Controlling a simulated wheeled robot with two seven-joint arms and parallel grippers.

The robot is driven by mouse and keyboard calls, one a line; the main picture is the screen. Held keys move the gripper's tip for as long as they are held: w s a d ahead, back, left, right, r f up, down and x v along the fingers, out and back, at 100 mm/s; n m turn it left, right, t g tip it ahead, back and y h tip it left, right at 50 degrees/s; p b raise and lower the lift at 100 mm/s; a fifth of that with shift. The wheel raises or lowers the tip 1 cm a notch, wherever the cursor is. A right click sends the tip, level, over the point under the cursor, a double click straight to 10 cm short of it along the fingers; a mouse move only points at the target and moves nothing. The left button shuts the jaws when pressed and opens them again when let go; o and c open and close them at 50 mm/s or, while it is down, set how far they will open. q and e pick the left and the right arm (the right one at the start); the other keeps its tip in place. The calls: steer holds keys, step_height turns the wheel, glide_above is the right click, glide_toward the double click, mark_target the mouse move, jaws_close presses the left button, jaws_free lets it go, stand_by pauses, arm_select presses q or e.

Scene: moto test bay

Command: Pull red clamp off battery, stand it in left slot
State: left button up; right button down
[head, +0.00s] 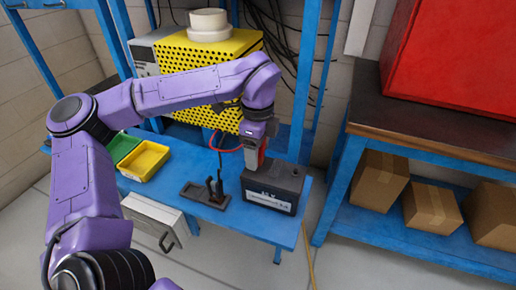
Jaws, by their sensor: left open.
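The black battery (270,204) sits on the blue bench with a pale label on its front. The red clamp (262,158) shows only as a small red patch at the battery's top, mostly hidden by my gripper. A red cable (216,147) loops out to the left of it. My left gripper (256,152) points down over the battery's top at the clamp. It is open, its fingers around or beside the clamp; I cannot tell which. A dark slotted holder (193,191) lies left of the battery, with a black upright piece (210,187) at its right part. My right gripper is out of view.
A yellow bin (146,162) and a green bin (122,147) stand at the bench's left. A yellow perforated housing (190,60) stands behind. Cardboard boxes (378,180) fill the shelf at right. Bare bench shows in front of the holder.

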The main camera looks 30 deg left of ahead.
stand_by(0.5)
arm_select(q)
steer(key=shift+c, duration=0.3)
jaws_close()
steer(key=shift+r+p, duration=1.8)
steer(key=shift+r, duration=1.25)
steer(key=shift+r+p, duration=1.6)
steer(key=shift+r, duration=0.9)
